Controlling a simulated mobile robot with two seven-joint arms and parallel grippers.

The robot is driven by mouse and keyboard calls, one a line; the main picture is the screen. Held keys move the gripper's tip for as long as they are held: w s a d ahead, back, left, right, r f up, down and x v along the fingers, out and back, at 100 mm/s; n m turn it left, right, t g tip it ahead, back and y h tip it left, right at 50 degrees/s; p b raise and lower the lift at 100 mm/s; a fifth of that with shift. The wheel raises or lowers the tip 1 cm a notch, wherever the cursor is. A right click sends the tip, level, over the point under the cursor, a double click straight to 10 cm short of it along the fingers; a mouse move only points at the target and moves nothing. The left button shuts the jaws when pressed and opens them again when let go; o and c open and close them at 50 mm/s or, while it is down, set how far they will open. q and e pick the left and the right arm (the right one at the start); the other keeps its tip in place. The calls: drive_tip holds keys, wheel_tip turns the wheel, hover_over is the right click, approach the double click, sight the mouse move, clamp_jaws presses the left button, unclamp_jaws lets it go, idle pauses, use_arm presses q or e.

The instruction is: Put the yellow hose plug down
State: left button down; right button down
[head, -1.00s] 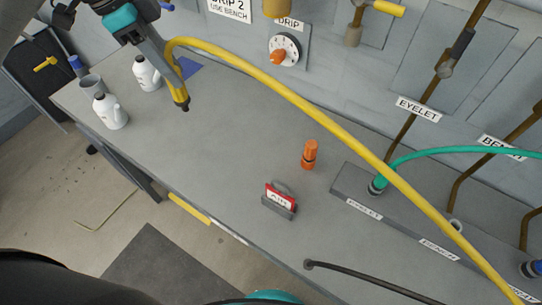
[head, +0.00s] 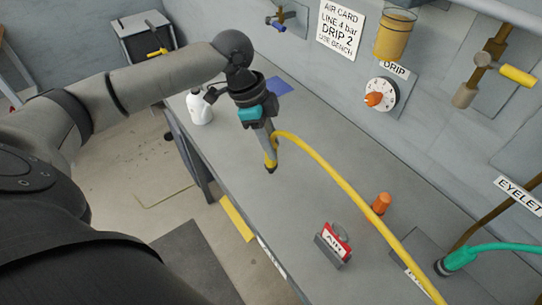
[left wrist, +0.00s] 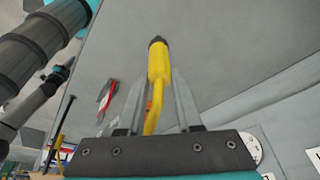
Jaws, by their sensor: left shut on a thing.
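The yellow hose plug (head: 272,157) has a dark tip and points down over the grey bench. My left gripper (head: 268,140) is shut on it, near the bench's left part. In the left wrist view the plug (left wrist: 159,62) sticks out beyond the two grey fingers of the left gripper (left wrist: 156,100), with its hose running back between them. I cannot tell whether the tip touches the bench. The yellow hose (head: 345,187) arcs from the plug to the lower right. My right gripper is not in view.
A teal hose (head: 490,248) is at right. Bench around the plug is clear.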

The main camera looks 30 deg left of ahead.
use_arm(q)
wheel_tip(320, 180, down, 4)
drive_tip(key=shift+f+b, duration=0.1)
drive_tip(key=shift+b, duration=0.25)
drive_tip(key=shift+f, duration=0.1)
drive_tip(key=c, duration=0.6)
unclamp_jaws()
drive_tip(key=p+v, duration=0.1)
drive_tip(key=v, duration=1.1)
drive_tip(key=shift+p, duration=0.35)
